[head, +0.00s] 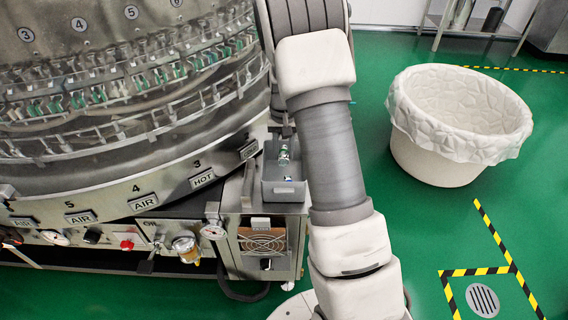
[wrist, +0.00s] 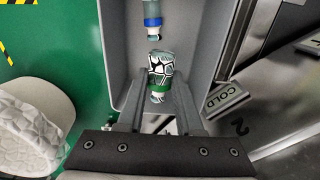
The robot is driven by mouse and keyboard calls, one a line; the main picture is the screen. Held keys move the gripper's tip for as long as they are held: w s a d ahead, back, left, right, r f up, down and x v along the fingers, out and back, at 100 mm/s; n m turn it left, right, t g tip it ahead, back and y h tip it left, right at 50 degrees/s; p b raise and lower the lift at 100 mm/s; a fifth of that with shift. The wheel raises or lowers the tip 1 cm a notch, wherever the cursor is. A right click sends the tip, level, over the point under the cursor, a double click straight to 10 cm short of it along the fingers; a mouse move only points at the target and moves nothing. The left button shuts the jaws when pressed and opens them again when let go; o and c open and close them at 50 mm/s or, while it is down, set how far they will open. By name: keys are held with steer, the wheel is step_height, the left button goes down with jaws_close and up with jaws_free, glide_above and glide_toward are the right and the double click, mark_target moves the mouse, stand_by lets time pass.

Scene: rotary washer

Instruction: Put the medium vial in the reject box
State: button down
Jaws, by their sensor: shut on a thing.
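A clear glass vial with a green band (wrist: 160,76) is between the fingertips of my gripper (wrist: 161,84) in the wrist view, and the fingers are shut on it. The vial is over or inside a grey open box (wrist: 118,30); I cannot tell whether it touches the floor. A second vial, with a blue band (wrist: 152,20), lies in the box beyond it. In the head view the grey box (head: 283,192) stands beside the washer, with the green-banded vial (head: 284,155) at its far part and a blue spot near its front. My gripper is mostly hidden there by my arm.
The round washer (head: 100,150) with racks of glass fills the left. A white lined bin (head: 440,165) stands on the green floor to the right. A COLD label (wrist: 226,100) shows on the washer side in the wrist view.

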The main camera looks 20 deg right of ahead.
mark_target(284, 171)
steer(key=shift+w+d+f, duration=0.1)
steer(key=shift+w+f, duration=0.05)
steer(key=shift+w, duration=0.05)
steer(key=shift+f+b, duration=0.9)
steer(key=shift+f, duration=1)
steer(key=shift+f+b, duration=0.3)
steer(key=shift+f, duration=0.35)
steer(key=c, duration=0.6)
jaws_free()
steer(key=shift+o, duration=0.2)
steer(key=shift+r, duration=0.15)
steer(key=shift+r+p, duration=4.9)
steer(key=shift+r, duration=1.5)
